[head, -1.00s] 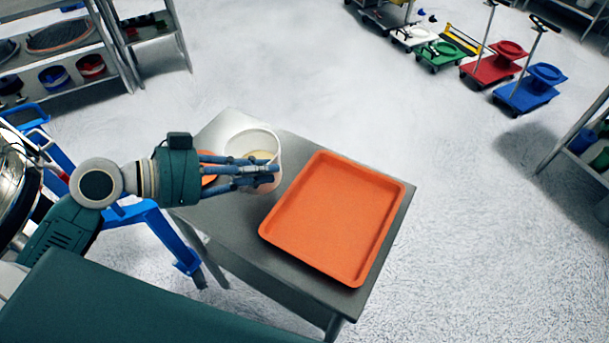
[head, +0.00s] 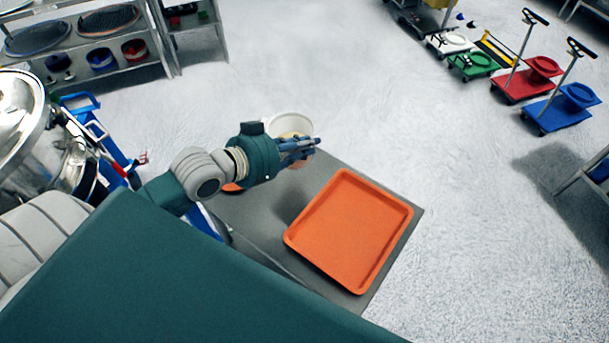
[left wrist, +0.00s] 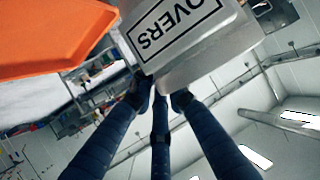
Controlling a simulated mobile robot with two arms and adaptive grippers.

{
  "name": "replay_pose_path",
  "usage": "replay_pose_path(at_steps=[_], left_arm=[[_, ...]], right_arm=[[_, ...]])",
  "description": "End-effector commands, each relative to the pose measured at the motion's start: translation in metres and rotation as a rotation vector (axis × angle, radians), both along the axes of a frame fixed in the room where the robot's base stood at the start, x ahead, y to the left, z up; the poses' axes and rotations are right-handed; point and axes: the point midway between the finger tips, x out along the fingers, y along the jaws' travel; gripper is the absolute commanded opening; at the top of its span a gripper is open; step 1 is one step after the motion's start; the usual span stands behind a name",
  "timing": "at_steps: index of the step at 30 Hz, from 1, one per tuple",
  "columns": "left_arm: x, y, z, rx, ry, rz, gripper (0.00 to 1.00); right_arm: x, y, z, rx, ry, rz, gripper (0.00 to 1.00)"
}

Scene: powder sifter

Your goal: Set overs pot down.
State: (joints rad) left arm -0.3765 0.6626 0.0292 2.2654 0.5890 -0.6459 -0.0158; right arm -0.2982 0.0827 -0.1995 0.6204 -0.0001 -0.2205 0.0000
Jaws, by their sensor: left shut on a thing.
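The overs pot (head: 290,125) is a whitish tub with pale contents, seen at the far end of the grey table (head: 255,215) in the head view. In the left wrist view the pot (left wrist: 185,30) shows its "OVERS" label. My left gripper (head: 305,148) is shut on the pot at its near side; its blue fingers also show in the left wrist view (left wrist: 160,98). A shadow lies on the table nearer than the pot, and the gripper hides part of the pot. I cannot tell whether its base touches the table. My right gripper is not in view.
An orange tray (head: 350,230) covers the right part of the table. A small orange thing (head: 232,187) is partly hidden under my left wrist. A shiny metal machine (head: 25,120) and a blue frame (head: 105,130) stand at the left. Shelves and coloured dollies stand farther off.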

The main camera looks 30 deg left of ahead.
Motion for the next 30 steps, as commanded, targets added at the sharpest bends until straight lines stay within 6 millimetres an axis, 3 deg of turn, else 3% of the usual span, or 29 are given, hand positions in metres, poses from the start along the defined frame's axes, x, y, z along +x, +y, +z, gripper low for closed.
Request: replay_pose_path(at_steps=[3,9,21,29,30], left_arm=[[-0.001,0.0,-0.032,-0.001,0.004,0.002,0.0],[0.0,0.0,-0.071,0.001,-0.001,0.0,0.0],[0.001,0.0,-0.115,0.002,-0.003,-0.001,0.0],[0.0,0.0,-0.119,0.001,-0.005,-0.001,0.0],[0.0,0.0,-0.12,0.001,-0.002,-0.001,0.21]], right_arm=[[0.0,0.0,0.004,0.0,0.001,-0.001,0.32],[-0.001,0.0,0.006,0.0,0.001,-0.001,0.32],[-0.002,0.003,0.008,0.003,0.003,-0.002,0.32],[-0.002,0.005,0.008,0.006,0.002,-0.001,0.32],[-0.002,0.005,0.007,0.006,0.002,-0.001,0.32]])
